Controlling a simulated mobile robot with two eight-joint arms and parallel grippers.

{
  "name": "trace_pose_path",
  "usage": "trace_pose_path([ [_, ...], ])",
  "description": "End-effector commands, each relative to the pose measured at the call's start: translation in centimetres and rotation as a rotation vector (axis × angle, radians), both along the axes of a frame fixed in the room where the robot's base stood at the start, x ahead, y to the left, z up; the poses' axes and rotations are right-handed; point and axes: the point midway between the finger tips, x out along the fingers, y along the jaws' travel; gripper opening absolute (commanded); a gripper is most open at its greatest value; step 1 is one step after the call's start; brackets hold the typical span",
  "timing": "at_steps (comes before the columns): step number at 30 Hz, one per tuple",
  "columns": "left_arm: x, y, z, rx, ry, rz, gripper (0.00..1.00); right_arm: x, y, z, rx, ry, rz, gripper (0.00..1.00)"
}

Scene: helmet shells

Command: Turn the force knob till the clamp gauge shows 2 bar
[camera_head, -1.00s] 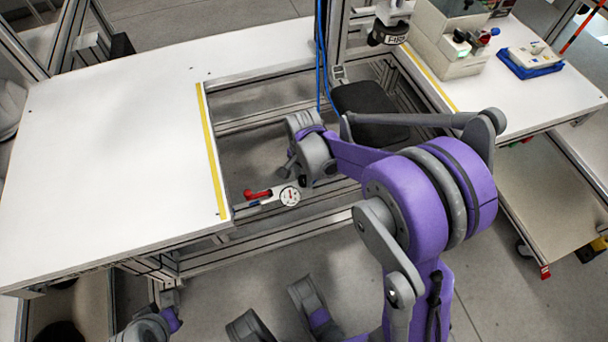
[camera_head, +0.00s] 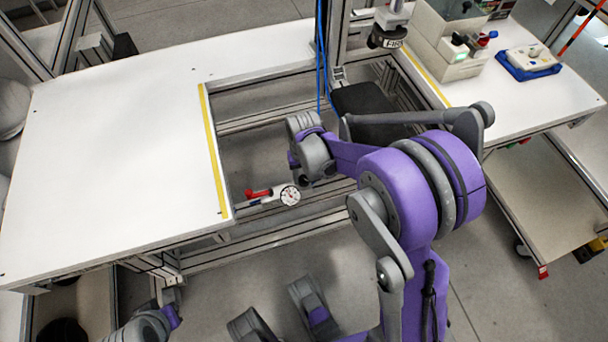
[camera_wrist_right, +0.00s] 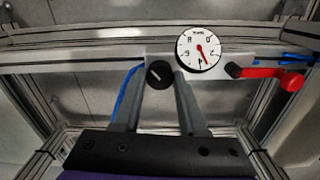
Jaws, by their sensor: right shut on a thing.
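The clamp gauge (camera_wrist_right: 198,48) is a round white dial with a red needle, seen upside down in the right wrist view. Its needle points between the small 2 and 4 marks. The black force knob (camera_wrist_right: 159,74), with a pale line on its face, sits beside the dial on the same plate. My right gripper (camera_wrist_right: 162,76) is shut on the knob, one grey finger on each side. In the head view the gauge (camera_head: 290,195) is left of my right wrist (camera_head: 311,150), whose fingers are mostly hidden.
A red-handled clamp (camera_wrist_right: 275,73) lies beside the gauge. Aluminium rails frame the open gap by the white table (camera_head: 110,150). A blue tray (camera_head: 527,62) and a grey box (camera_head: 450,45) stand on the right table.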

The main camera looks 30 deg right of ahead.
Motion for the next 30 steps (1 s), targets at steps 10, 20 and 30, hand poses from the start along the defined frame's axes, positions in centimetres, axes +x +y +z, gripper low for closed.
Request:
trace_pose_path([
  [10, -0.02, 0.0, 0.22, 0.0, -0.001, 0.0, 0.0, 0.04, -0.03, 0.03, 0.0, -0.001, 0.163, 0.0],
  [20, -0.03, 0.0, 0.25, 0.0, -0.001, 0.0, 0.0, 0.04, -0.03, 0.02, 0.0, -0.001, 0.2, 0.0],
  [30, -0.03, 0.0, 0.25, 0.0, -0.001, 0.0, 0.0, 0.03, -0.02, 0.02, 0.0, -0.001, 0.199, 0.52],
])
